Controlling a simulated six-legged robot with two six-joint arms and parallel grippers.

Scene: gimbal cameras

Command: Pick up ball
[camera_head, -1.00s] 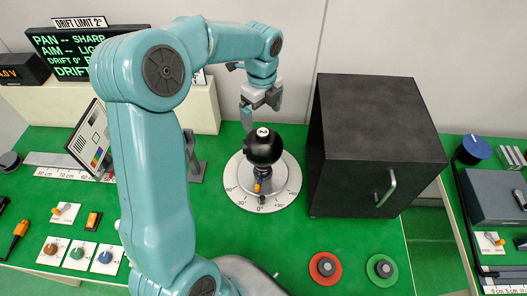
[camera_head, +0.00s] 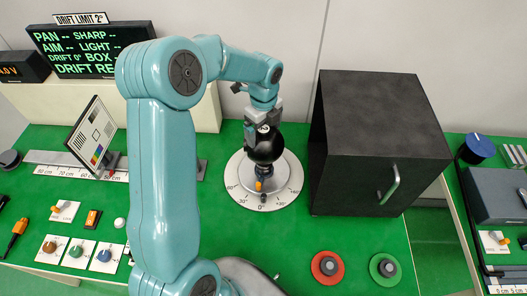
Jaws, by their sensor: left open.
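A black ball (camera_head: 267,151) with a small white marking on top sits on a short stand at the middle of a white round dial (camera_head: 245,190) with angle marks. My left gripper (camera_head: 262,128) points down at the top of the ball, with its fingers at the ball's upper left part. The gripper is open. Its fingers hide part of the ball's top, and I cannot tell whether they touch it. My right gripper is not in view.
A black box (camera_head: 375,140) with a handled door stands close to the right of the dial. A tilted test chart (camera_head: 92,135) stands at the left. Red (camera_head: 316,270) and green (camera_head: 376,275) round knob plates lie at the front right. Green table between them is clear.

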